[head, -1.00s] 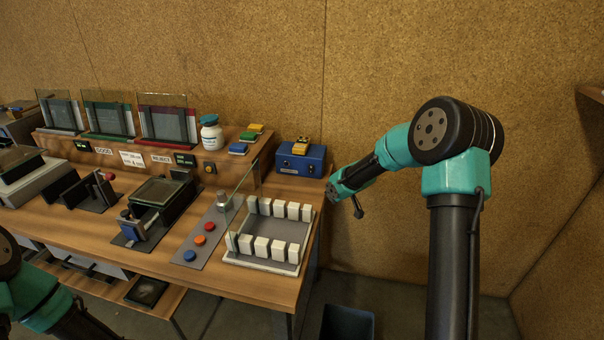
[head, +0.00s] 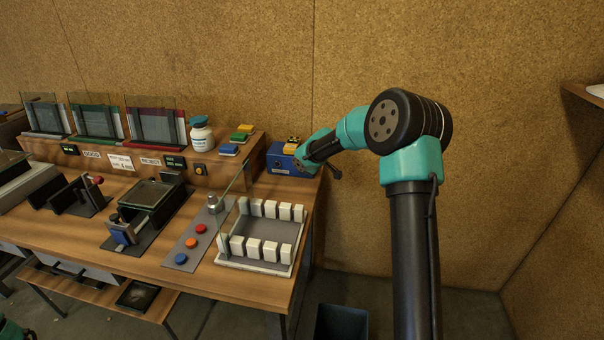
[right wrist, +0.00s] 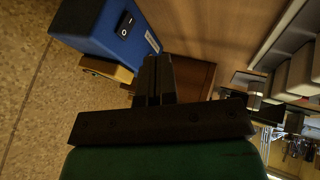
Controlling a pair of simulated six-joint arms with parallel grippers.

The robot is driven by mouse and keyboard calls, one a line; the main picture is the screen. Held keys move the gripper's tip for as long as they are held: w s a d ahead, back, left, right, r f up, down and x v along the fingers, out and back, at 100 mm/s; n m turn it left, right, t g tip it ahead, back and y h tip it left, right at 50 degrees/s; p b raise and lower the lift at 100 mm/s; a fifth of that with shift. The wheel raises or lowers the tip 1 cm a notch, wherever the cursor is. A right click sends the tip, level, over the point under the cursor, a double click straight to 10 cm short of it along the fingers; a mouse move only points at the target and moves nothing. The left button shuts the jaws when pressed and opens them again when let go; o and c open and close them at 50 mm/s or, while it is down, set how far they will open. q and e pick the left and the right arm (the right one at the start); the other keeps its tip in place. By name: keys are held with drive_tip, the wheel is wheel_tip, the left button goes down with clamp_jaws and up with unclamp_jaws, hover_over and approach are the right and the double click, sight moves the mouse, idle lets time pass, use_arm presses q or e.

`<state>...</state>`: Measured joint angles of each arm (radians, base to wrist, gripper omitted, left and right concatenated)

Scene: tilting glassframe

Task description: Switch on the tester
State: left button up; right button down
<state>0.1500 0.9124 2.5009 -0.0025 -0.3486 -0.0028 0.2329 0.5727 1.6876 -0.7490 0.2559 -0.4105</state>
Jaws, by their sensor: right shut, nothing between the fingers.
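The tester appears to be the blue box (head: 277,161) at the back right of the bench, with a yellow part on top. In the right wrist view the blue box (right wrist: 105,30) is at the upper left. A black rocker switch (right wrist: 125,24) marked with I and O is on its face. My right gripper (right wrist: 157,62) is shut and empty, its fingertips beside the box and below the switch in that picture. They look apart from the switch. In the head view my right gripper (head: 303,160) is at the box's right side and partly covers it.
A white jar (head: 202,134) and coloured blocks (head: 237,138) sit on the raised shelf.

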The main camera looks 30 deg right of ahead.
drive_tip(key=x, duration=0.9)
drive_tip(key=shift+w+d+r, duration=0.1)
drive_tip(key=shift+w+d, duration=0.3)
drive_tip(key=shift+d, duration=0.1)
drive_tip(key=shift+w+d+f, duration=0.2)
drive_tip(key=shift+w+d, duration=0.65)
drive_tip(key=shift+w, duration=0.1)
drive_tip(key=shift+w+d+f, duration=0.1)
drive_tip(key=shift+w+d, duration=0.05)
drive_tip(key=shift+w, duration=0.05)
